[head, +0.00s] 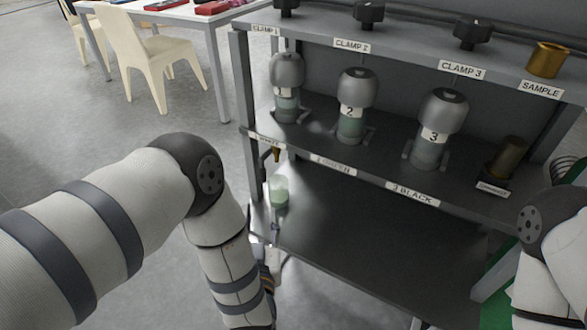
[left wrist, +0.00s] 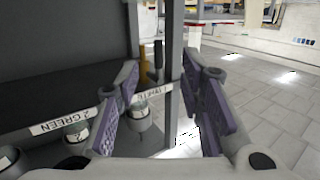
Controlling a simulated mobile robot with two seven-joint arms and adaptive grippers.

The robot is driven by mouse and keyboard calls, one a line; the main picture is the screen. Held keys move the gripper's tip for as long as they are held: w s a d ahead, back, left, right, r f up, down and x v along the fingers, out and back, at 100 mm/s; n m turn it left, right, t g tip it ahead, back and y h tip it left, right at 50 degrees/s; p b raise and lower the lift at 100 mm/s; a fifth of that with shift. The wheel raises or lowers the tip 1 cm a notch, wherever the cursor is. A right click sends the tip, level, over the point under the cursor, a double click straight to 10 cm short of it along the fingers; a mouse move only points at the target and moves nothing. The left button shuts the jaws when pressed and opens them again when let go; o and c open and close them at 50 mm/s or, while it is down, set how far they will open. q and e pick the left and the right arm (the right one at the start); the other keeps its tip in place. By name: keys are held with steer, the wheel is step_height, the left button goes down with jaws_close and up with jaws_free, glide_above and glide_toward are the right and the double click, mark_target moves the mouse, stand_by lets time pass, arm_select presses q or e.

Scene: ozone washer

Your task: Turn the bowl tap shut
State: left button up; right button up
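A small brass tap (head: 277,154) hangs under the left end of the middle shelf, above a cup of pale green liquid (head: 278,191). In the left wrist view, which is upside down, a brass spout (left wrist: 143,66) stands beside the grey post (left wrist: 171,70). I cannot tell its handle position. My left gripper (left wrist: 161,78) is open and empty; the spout and post show between its purple-padded fingers, apparently beyond them. In the head view this gripper is mostly hidden behind my left forearm, low at the rack's left side. My right gripper is out of view.
Bottles 1 (head: 287,80), 2 (head: 355,100) and 3 (head: 440,125) stand on the middle shelf (head: 320,145) under black clamp knobs. A brass sample cup (head: 548,60) is on top. The lower shelf (head: 350,225) is mostly clear. A chair (head: 145,55) stands back left.

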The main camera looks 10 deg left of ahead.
mark_target(263, 175)
arm_select(q)
steer(key=shift+t+y, duration=0.4)
steer(key=x, duration=0.3)
steer(key=r+x, duration=0.1)
steer(key=x, duration=0.3)
steer(key=b+x, duration=0.1)
steer(key=x, duration=0.3)
steer(key=shift+w+d+r, duration=0.25)
steer(key=shift+r, duration=0.05)
steer(key=shift+w+a+r, duration=0.1)
steer(key=shift+w+r, duration=0.05)
steer(key=shift+w, duration=0.5)
jaws_close()
